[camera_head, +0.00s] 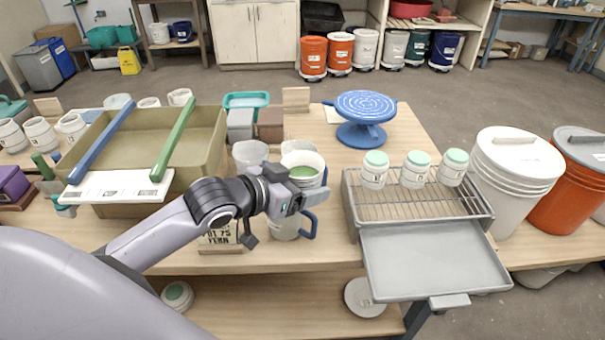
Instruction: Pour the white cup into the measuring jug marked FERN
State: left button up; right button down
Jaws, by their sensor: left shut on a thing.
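My left gripper (309,197) is shut on the white cup (293,158), which has green glaze (303,172) inside. The cup is held above a pale measuring jug with a blue handle (309,226); the jug's body (284,229) shows below my gripper, and its rim is hidden. The cup's opening faces up toward the camera; I cannot tell whether it is tilted, and no stream shows. A small card (222,238) reading FERN stands at the table's front, just left of this jug and partly behind my left arm. My right gripper is not in view.
A tan basin (212,135) with blue and green bars stands left. Another pale vessel (250,155) is behind my gripper. A blue turntable (366,107) is at the back. A wire rack (400,205) with three lidded jars and a grey tray (435,262) are right.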

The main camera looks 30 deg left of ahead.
pick_arm(q)
jog(key=shift+f, duration=0.3)
jog(key=n, duration=0.1)
jog(key=d+n+h, duration=0.1)
jog(key=r+n+h, duration=0.1)
jog(key=shift+s+d+n+g, duration=0.25)
jog(key=shift+d+n+g, duration=0.05)
jog(key=shift+d, duration=0.05)
jog(key=shift+d+f+n+h+b, duration=0.1)
jog(key=shift+f+n+h+b, duration=0.35)
jog(key=shift+f, duration=0.35)
jog(key=shift+r, duration=0.1)
